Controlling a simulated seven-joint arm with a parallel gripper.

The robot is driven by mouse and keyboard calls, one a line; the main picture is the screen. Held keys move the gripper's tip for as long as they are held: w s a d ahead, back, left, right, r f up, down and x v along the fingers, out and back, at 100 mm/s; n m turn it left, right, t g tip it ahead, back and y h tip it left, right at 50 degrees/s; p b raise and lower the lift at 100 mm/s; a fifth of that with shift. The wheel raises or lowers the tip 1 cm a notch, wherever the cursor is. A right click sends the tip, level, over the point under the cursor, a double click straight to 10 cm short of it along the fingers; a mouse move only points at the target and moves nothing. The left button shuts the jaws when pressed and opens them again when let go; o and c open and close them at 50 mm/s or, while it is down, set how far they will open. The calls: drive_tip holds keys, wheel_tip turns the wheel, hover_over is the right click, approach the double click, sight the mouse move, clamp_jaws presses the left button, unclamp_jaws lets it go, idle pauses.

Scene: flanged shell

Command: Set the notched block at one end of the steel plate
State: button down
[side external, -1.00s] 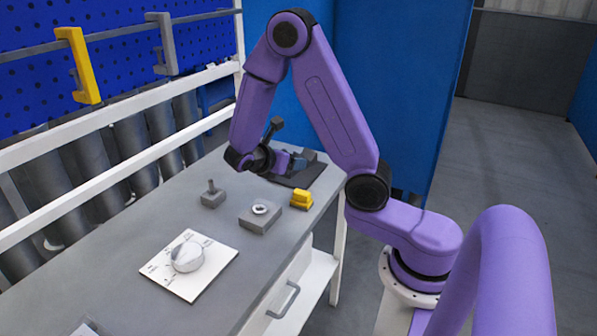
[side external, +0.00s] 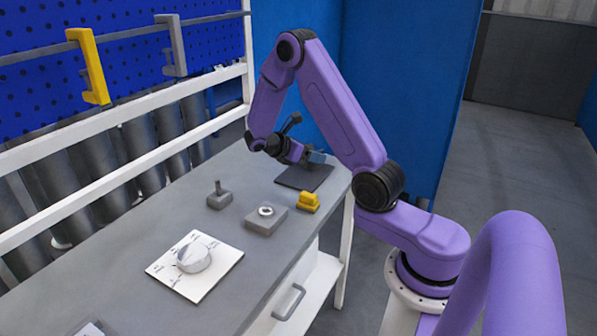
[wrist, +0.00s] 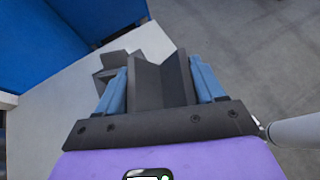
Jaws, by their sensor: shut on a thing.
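A dark grey block with a V-shaped notch (wrist: 162,84) is clamped between the two blue fingers of my gripper (wrist: 160,77) in the wrist view. In the side view my gripper (side external: 316,157) is at the far end of the bench, above the dark steel plate (side external: 300,178). The held block is too small and covered to make out there. The plate lies flat and its near part is bare. In the wrist view a second dark grey notched shape (wrist: 113,66) shows beyond the left finger; I cannot tell what it rests on.
On the grey bench (side external: 130,232) stand a grey block with a pin (side external: 219,198), a grey block with a ring (side external: 265,218), a yellow piece (side external: 308,202) and a white panel with a round knob (side external: 194,262). A blue partition (side external: 400,90) stands behind the plate.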

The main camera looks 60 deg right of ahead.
hover_over(298, 180)
wheel_tip(298, 180, down, 6)
drive_tip(key=shift+s+f, duration=0.1)
drive_tip(key=shift+f, duration=0.1)
drive_tip(key=shift+w+d+f, duration=0.15)
drive_tip(key=shift+w+f, duration=0.05)
drive_tip(key=shift+f, duration=1.5)
drive_tip(key=shift+f, duration=0.1)
drive_tip(key=shift+c, duration=0.6)
unclamp_jaws()
drive_tip(key=shift+f, duration=0.1)
